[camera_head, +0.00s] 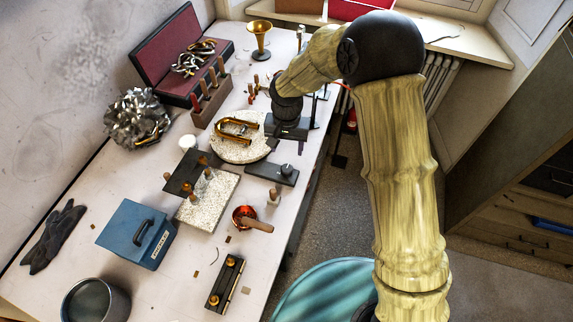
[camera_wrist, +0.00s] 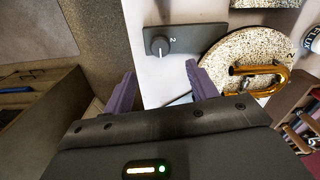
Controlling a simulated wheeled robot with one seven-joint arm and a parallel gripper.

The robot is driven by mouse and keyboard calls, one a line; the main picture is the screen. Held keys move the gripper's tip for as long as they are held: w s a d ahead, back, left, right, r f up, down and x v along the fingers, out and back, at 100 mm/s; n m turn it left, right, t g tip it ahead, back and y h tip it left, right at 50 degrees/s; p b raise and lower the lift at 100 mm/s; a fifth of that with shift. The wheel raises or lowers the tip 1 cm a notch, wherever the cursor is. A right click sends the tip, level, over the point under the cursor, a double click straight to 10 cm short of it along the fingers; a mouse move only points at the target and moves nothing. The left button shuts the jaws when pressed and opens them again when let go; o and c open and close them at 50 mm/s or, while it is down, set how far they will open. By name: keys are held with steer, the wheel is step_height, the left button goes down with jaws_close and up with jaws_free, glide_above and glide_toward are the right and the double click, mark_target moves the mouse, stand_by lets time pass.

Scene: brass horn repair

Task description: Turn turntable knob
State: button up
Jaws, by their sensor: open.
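The turntable knob (camera_wrist: 158,46) is a small dark round knob with a white pointer line. In the head view the knob (camera_head: 287,169) is on the box (camera_head: 270,174) near the table's right edge. The round speckled turntable (camera_wrist: 219,58) lies beside the box, with a bent brass tube (camera_wrist: 262,79) on it; the head view shows the turntable (camera_head: 233,152) too. My gripper (camera_wrist: 158,88) is open and empty, its purple fingers apart. The knob is ahead of the fingers, not between them.
A speckled slab (camera_head: 215,214) with a dark plate, a copper pot (camera_head: 244,217) with a wooden handle and a blue case (camera_head: 136,233) stand nearer the front. A tool rack (camera_head: 211,101) and open red-lined case (camera_head: 166,50) are behind. The floor lies beyond the table's right edge.

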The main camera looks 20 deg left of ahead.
mark_target(287, 168)
step_height(287, 168, down, 10)
steer(key=shift+w+f+p, duration=0.1)
steer(key=shift+f+p, duration=0.1)
steer(key=shift+p, duration=0.85)
steer(key=shift+d+f, duration=0.15)
steer(key=shift+f, duration=0.15)
steer(key=c, duration=1)
steer(key=shift+a, duration=0.25)
